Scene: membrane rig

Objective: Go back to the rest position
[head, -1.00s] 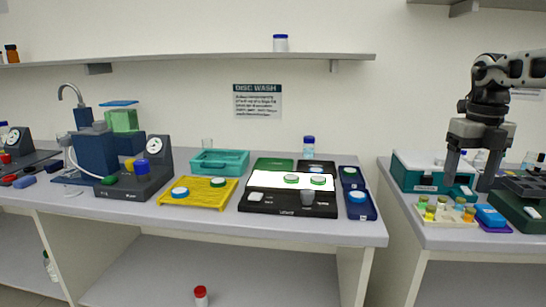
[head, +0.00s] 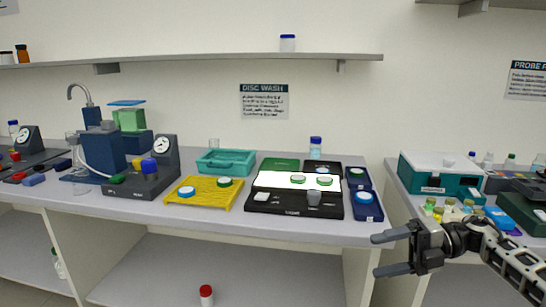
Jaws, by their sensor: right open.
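My right gripper (head: 378,254) is open and empty in the head view. It points left, in front of the gap between the two benches and below their tops. Its arm comes in from the right edge. It appears to touch nothing. My left gripper is not in view.
The main bench (head: 325,228) holds a yellow rack (head: 210,203), a teal tray (head: 222,172), a black lit panel (head: 260,208) and a blue tray (head: 368,212). The right bench (head: 412,207) holds a teal box (head: 440,188) and small vials. A red-capped bottle (head: 206,296) stands low down.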

